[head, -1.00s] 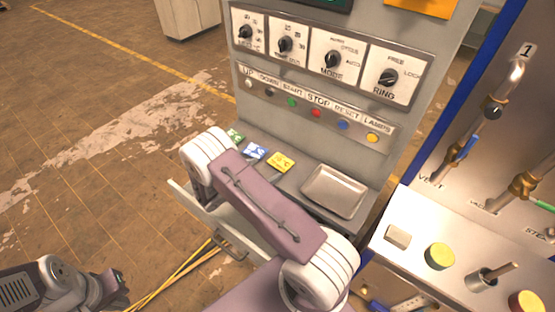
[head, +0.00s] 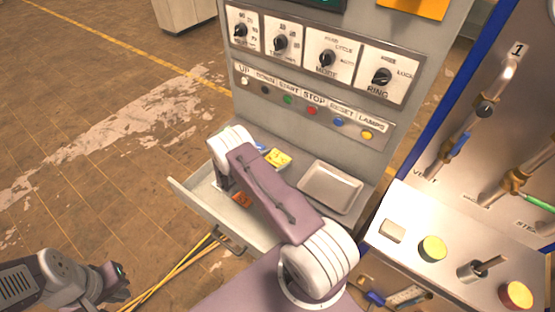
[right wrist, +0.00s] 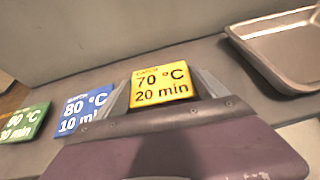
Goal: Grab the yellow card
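The yellow card (head: 279,158) lies on the grey ledge of the control panel, left of the metal tray. In the right wrist view the yellow card (right wrist: 161,84) reads 70 °C, 20 min. My right gripper (right wrist: 165,92) has its fingers spread, one at each side of this card; I cannot tell whether they touch it. In the head view my right arm hides this gripper. My left gripper (head: 118,277) is at the lower left over the floor, far from the card, too small to tell its opening.
A blue card (right wrist: 84,112) and a green card (right wrist: 24,122) lie left of the yellow one. The metal tray (head: 331,187) is to its right. An open drawer (head: 206,207) below holds a red-orange item (head: 241,199). A valve panel (head: 480,130) stands at the right.

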